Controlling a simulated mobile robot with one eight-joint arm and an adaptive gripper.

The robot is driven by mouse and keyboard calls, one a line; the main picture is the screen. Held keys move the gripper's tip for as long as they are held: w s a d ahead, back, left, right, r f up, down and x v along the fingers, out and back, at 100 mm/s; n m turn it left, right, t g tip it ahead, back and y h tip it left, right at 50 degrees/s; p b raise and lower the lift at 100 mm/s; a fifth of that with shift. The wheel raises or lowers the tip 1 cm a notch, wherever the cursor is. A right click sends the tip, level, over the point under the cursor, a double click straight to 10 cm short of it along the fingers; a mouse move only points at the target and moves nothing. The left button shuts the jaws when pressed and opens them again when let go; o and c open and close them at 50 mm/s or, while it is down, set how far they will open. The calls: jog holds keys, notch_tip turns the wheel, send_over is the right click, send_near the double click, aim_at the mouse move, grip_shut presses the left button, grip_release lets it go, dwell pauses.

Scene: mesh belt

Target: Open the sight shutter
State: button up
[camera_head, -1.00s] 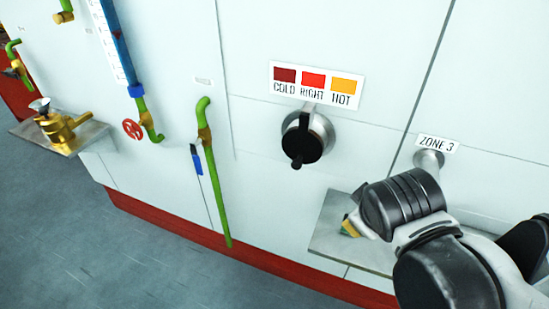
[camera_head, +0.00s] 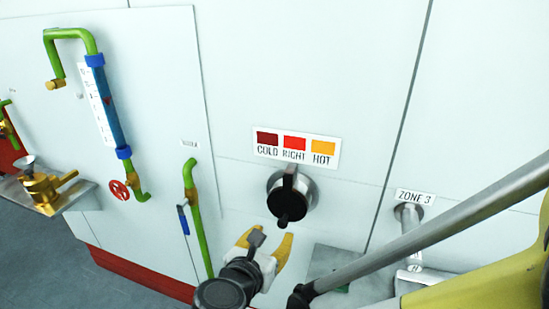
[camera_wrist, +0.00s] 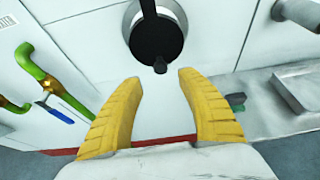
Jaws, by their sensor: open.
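The sight shutter (camera_head: 287,206) is a round black cover with a small knob at its lower edge, on a grey metal port (camera_head: 307,192) in the white wall. It hangs over the port, so the inside of the port is hidden. In the wrist view the black cover (camera_wrist: 156,38) is at the top centre, with its knob pointing down. My gripper (camera_head: 265,241) has yellow fingers, spread apart and empty. It is just below the shutter and apart from it. In the wrist view the fingertips (camera_wrist: 160,75) lie on either side below the knob.
A colour label (camera_head: 296,149) reading COLD, RIGHT, HOT is above the port. A green pipe (camera_head: 196,215) with a blue-handled valve is to the left. The ZONE 3 tube (camera_head: 408,214) and a metal shelf (camera_head: 335,262) are to the right.

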aim_at(282, 224)
jog(key=b+x, duration=0.2)
jog(key=x, duration=0.7)
jog(key=shift+s+b, duration=0.1)
jog(key=shift+b, duration=0.25)
grip_shut()
